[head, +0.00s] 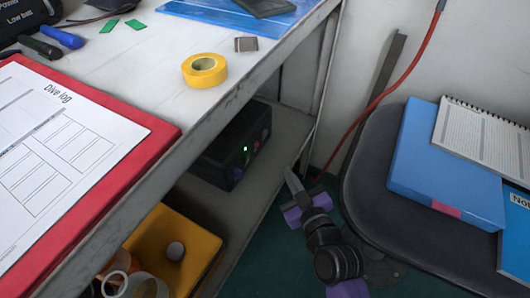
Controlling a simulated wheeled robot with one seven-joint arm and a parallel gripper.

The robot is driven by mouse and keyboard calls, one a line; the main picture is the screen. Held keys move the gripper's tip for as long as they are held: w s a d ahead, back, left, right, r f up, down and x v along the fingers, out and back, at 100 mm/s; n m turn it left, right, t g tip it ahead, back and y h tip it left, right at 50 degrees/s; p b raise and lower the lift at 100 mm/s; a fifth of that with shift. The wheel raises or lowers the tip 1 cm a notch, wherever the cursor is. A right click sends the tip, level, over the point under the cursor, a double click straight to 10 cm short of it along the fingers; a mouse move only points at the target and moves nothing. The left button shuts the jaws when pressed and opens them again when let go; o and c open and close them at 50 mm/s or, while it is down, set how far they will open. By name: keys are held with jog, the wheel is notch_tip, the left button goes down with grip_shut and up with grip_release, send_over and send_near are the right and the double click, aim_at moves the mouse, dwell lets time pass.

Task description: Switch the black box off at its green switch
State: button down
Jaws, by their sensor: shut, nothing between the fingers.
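The black box (233,146) sits on the lower shelf under the white tabletop, partly in shadow. Its front faces right. A lit green spot (245,149) shows on that front, with a reddish part and a bluish knob near it; they are too small to tell which is the switch or how it is set. My gripper (290,172) is to the right of the box, just outside the shelf edge, apart from the box. Its fingers are together and empty, pointing up and slightly left in the view.
The tabletop (150,62) overhangs the box and holds a yellow tape roll (204,70) and a red clipboard (172,135). A yellow bin (150,236) stands at lower left. A dark chair seat (370,170) with blue folders (440,175) is close on the right. A red cable (408,78) hangs behind my gripper.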

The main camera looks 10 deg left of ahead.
aim_at(248, 158)
jog(key=shift+s+d+f+n, duration=0.1)
jog(key=shift+s+f+n, duration=0.05)
jog(key=shift+f+n, duration=0.4)
jog(key=a+p, duration=0.2)
jog(key=w+a+r+p, duration=0.1)
jog(key=a, duration=0.1)
jog(key=w+a+p, duration=0.1)
jog(key=a+p, duration=0.1)
jog(key=shift+w+a+r+p, duration=0.15)
jog(key=shift+w+a+p, duration=0.1)
jog(key=shift+a+p, duration=0.1)
jog(key=shift+w+a+p, duration=0.25)
jog(key=shift+a+p, duration=0.1)
jog(key=shift+a, duration=0.45)
jog(key=shift+a, duration=0.15)
dwell(1.2)
